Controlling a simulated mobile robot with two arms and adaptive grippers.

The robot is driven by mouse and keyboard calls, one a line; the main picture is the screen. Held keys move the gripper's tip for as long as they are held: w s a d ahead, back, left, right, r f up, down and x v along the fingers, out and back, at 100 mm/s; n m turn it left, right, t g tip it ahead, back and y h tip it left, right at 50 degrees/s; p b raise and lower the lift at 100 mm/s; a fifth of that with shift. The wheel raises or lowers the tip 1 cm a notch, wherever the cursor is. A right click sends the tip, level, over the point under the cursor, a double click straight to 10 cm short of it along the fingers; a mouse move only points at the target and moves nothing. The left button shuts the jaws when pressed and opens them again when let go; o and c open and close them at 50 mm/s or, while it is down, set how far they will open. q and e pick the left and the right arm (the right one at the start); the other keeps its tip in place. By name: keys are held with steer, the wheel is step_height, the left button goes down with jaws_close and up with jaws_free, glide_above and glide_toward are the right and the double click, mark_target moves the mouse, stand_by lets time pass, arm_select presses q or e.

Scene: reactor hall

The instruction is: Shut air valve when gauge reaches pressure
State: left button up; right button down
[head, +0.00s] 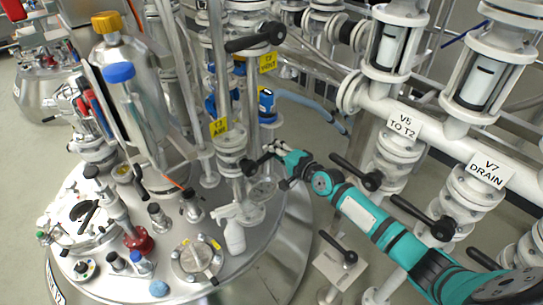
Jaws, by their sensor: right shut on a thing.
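The air valve (231,160) stands on the reactor lid under a yellow tag (219,127) that seems to read V3 AIR. Its black lever (254,166) sticks out to the right. My right gripper (273,158), at the end of a teal arm from the lower right, is shut on this lever near its outer end. The fingers hide part of the lever. I cannot make out a pressure gauge reading; the small round fittings on the lid are too small to read. My left gripper is not in view.
A black lever (255,39) is above, near another yellow tag (268,62). White pipes with the V5 TO T2 label (403,124) and V7 DRAIN label (487,174) stand at right, near my arm.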

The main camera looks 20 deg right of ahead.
steer(key=shift+s+d+f+m+g+b, duration=0.15)
steer(key=shift+f+m+b, duration=0.15)
steer(key=shift+f, duration=0.3)
steer(key=shift+s+f+m+g+b, duration=0.1)
steer(key=shift+f+m+g+b, duration=0.1)
steer(key=shift+f+b, duration=0.3)
steer(key=c, duration=1.8)
jaws_free()
steer(key=o, duration=0.7)
steer(key=shift+s+d+r, duration=0.25)
steer(key=shift+c, duration=0.2)
steer(key=shift+w+a, duration=0.1)
steer(key=shift+w, duration=0.05)
steer(key=shift+r, duration=0.1)
steer(key=v, duration=1.2)
steer(key=shift+f, duration=0.3)
